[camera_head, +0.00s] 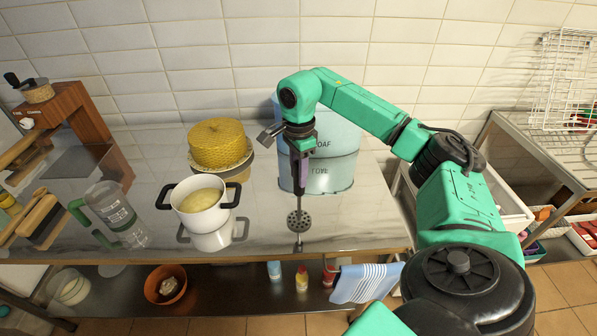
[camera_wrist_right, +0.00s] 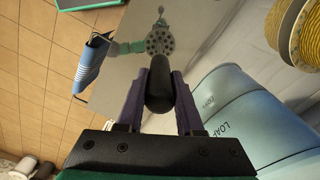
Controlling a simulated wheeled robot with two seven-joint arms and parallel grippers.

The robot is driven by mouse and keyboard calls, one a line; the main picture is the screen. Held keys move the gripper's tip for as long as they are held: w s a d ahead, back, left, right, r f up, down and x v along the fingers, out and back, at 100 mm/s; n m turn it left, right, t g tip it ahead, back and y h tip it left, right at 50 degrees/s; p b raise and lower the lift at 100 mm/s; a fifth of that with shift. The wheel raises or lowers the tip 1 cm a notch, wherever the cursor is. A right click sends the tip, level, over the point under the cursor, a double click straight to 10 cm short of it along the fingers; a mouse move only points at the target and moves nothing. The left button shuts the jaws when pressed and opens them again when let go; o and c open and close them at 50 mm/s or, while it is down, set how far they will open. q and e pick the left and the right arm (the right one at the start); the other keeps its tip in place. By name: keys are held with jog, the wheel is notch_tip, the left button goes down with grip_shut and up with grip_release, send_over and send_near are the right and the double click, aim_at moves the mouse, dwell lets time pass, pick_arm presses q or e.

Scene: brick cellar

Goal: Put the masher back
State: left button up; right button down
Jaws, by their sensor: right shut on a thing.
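The masher (camera_head: 299,221) has a dark handle and a round perforated metal disc. My right gripper (camera_head: 302,180) is shut on its handle and holds it upright, disc down, near the counter's front edge. In the wrist view the masher handle (camera_wrist_right: 159,88) lies between the purple fingers of the right gripper (camera_wrist_right: 160,95), with the disc beyond. The disc seems close above the shiny counter, with its reflection below; contact is hard to tell. A white pot (camera_head: 201,221) with black handles and pale yellow contents stands left of the masher. My left gripper is out of view.
A light blue bread bin (camera_head: 335,168) stands right behind the masher. A yellow woven-looking cake (camera_head: 217,143) sits on a plate behind the pot. A jug with a green handle (camera_head: 115,215) stands left. A striped blue cloth (camera_head: 367,283) hangs below the counter's front edge.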

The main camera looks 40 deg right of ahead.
jog(key=c, duration=0.6)
grip_release()
jog(key=shift+o, duration=0.2)
jog(key=shift+r, duration=0.45)
notch_tip(320, 180, up, 6)
jog(key=shift+a+f+b, duration=0.1)
jog(key=shift+f+b, duration=0.1)
jog(key=shift+b, duration=0.3)
notch_tip(320, 180, up, 6)
jog(key=p, duration=0.3)
jog(key=shift+f, duration=0.1)
jog(key=shift+f, duration=0.1)
